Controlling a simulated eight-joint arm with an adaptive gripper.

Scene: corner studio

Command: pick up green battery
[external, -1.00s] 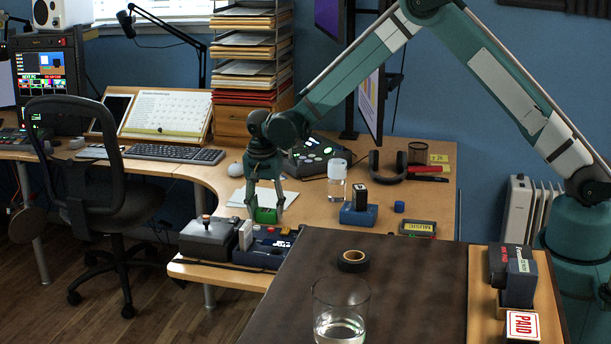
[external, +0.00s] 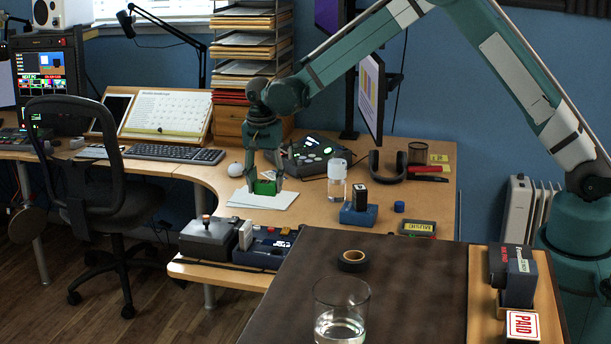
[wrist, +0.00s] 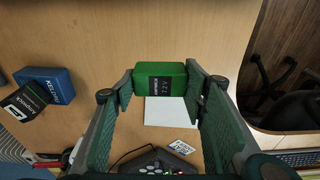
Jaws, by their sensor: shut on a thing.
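The green battery (external: 264,187) is a small green block, held up over the desk near a white sheet of paper (external: 240,199). My gripper (external: 265,182) is shut on it, with one finger on each side. In the wrist view the green battery (wrist: 160,83) sits between the fingertips of my gripper (wrist: 160,86), its black label marked 12V facing the camera. The white paper (wrist: 171,112) shows beyond it.
A blue charger with a black battery (external: 358,205), a clear bottle (external: 337,180) and a blue cap (external: 399,206) stand to the right. A dark box (external: 208,237) and a blue charger unit (external: 265,247) are in front. A paper tray stack (external: 250,60) rises behind.

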